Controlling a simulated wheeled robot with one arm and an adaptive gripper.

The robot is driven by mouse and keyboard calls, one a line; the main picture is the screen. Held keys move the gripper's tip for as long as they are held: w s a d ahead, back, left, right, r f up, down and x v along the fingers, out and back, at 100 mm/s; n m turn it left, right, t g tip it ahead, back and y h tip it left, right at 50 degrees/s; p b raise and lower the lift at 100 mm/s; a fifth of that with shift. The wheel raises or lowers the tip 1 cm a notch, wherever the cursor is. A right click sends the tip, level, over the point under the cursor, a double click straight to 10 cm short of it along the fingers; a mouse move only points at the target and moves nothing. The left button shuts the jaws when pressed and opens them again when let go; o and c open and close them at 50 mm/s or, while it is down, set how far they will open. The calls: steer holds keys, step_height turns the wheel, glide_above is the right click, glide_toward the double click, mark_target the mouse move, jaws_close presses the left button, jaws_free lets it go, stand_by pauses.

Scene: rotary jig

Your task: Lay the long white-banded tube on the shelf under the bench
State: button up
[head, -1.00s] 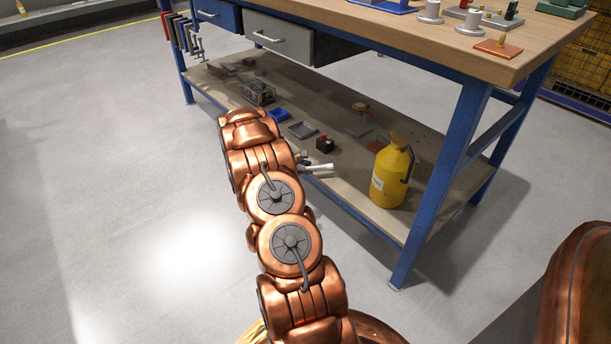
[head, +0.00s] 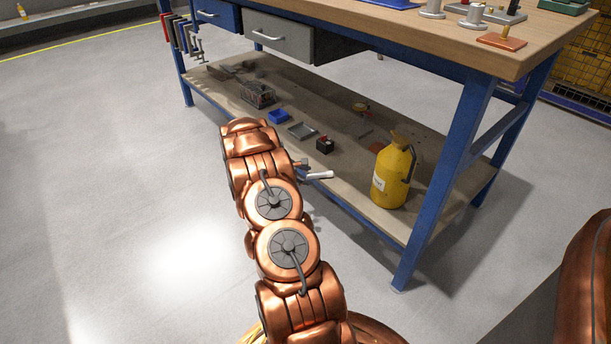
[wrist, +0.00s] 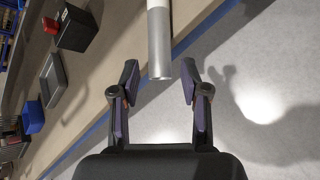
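The tube (head: 320,175) shows a white band and a bare grey metal end. In the head view it is a short piece beside my wrist at the shelf's front edge. In the wrist view the tube (wrist: 159,45) runs out of the top of the picture. Its grey end lies between my fingertips, with a gap on each side. My gripper (wrist: 160,82) is open; in the head view my arm mostly hides it. The shelf (head: 350,170) is a wooden board under the bench (head: 420,45). I cannot tell whether the tube rests on it.
A yellow can (head: 392,175) stands on the shelf to the right. A black-and-red box (head: 325,145), a grey tray (head: 301,131), a blue bin (head: 279,117) and a wire basket (head: 258,95) lie further left. A blue bench leg (head: 440,180) stands at the right front.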

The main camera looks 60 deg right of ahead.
steer(key=shift+r, duration=0.15)
steer(key=p+v, duration=0.5)
steer(key=v, duration=0.7)
